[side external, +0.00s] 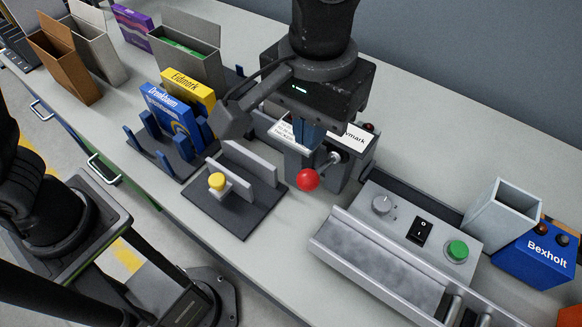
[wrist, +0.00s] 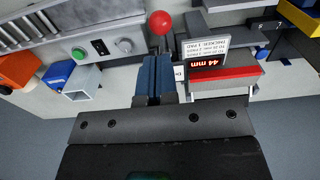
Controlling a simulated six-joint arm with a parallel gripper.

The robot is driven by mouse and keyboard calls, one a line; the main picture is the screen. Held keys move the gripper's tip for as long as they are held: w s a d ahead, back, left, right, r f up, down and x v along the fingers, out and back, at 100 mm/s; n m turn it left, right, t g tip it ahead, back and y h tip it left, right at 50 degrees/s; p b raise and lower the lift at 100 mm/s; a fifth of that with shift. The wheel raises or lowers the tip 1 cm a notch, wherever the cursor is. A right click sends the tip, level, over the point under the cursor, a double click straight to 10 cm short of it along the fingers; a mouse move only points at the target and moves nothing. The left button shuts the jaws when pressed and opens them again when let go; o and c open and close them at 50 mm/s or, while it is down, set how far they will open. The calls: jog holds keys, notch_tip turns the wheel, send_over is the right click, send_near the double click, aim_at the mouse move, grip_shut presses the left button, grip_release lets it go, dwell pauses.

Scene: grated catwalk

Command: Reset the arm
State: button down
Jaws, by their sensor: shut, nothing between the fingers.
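My gripper (side external: 310,138) points down over the grey gauge device (side external: 357,162), its blue-grey fingers closed together and empty. In the wrist view the closed fingers (wrist: 156,64) sit just beside the device's lit 44 mm display (wrist: 207,63). A lever with a red ball knob (side external: 307,180) sticks out from the device's front. The knob also shows in the wrist view (wrist: 160,22), beyond the fingertips. I cannot tell whether the fingers touch the device. My gripper and wrist hide part of the device's top and label.
A panel with a green button (side external: 457,250) and roller tray stands right, near an open grey box (side external: 503,215) and a blue Bexholt box (side external: 536,256). A yellow-knobbed fixture (side external: 217,182) and a rack with Dronbaum and Eidmark boxes (side external: 191,90) stand left. Open boxes stand behind.

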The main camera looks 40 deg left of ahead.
jog(key=shift+a, duration=0.1)
jog(key=s+a+r+t+h, duration=0.1)
jog(key=a+r+t, duration=0.1)
jog(key=a, duration=0.9)
jog(key=s+a+r+t, duration=0.1)
jog(key=s+a+t, duration=0.1)
jog(key=a, duration=0.9)
jog(key=s+a+f+t+y, duration=0.1)
jog(key=s+a+f, duration=0.2)
jog(key=a, duration=0.4)
jog(key=shift+s+f+t, duration=0.3)
jog(key=shift+s, duration=0.55)
